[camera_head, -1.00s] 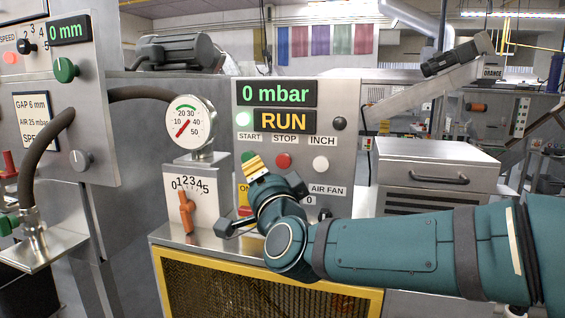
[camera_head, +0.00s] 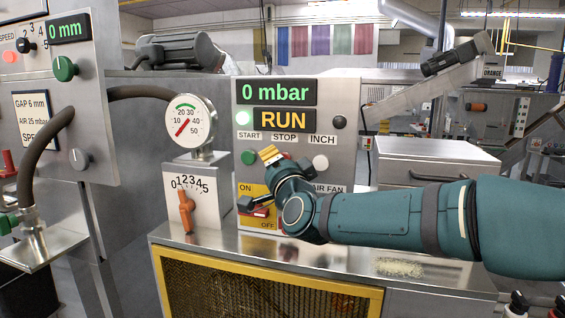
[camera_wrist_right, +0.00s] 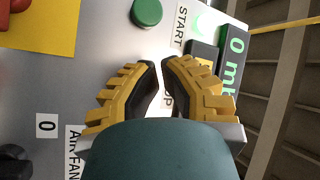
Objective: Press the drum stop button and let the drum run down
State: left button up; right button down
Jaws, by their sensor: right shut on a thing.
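The control panel (camera_head: 345,95) carries a green start button (camera_head: 249,157) and a white inch button (camera_head: 321,162). The stop button under the STOP label (camera_head: 285,138) is mostly hidden behind my right gripper (camera_head: 269,154); a sliver of red shows there. The gripper's yellow fingertips are just below the labels, between START and STOP. In the right wrist view, my right fingers (camera_wrist_right: 161,64) are drawn close together; what they hold cannot be made out. The green start button (camera_wrist_right: 147,12) lies beyond the tips. The display reads RUN (camera_head: 284,120). My left gripper is out of view.
A yellow ON/OFF plate with a red switch (camera_head: 256,210) sits below the gripper. A gauge (camera_head: 188,122) and an orange-handled dial (camera_head: 186,212) stand to the left. A steel ledge (camera_head: 345,255) runs below, with a small pale pile (camera_head: 398,267) at right.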

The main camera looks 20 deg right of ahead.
jog(key=shift+w+d, duration=0.1)
dwell(1.2)
jog(key=shift+w+d+b, duration=0.15)
jog(key=shift+w+b, duration=0.1)
jog(key=shift+b, duration=0.1)
jog(key=shift+w+d, duration=0.3)
jog(key=shift+w, duration=0.1)
dwell(0.9)
jog(key=shift+a+b, duration=0.1)
jog(key=shift+b, duration=0.2)
jog(key=shift+s+a, duration=0.45)
jog(key=shift+s, duration=0.3)
